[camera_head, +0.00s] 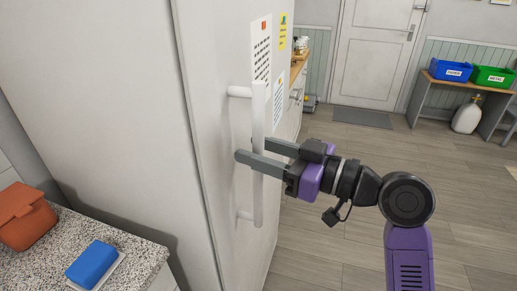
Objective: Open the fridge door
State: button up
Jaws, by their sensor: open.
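The fridge (120,90) is a tall, pale grey-white box at the left and centre. Its door (217,65) faces right and looks shut against the body. A long white vertical bar handle (259,118) stands off the door on two short posts. My gripper (245,149) reaches in from the right at the lower half of the handle. Its two grey fingers are apart and lie on either side of the bar, one in front and one partly hidden behind it. I cannot tell whether either finger touches the bar.
Paper notices (262,50) are on the door above the gripper. A speckled counter (130,253) with a blue sponge (92,264) and an orange container (25,215) stands at lower left. A bench (424,95) stands farther back.

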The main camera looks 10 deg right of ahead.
grip_shut()
dwell(1.3)
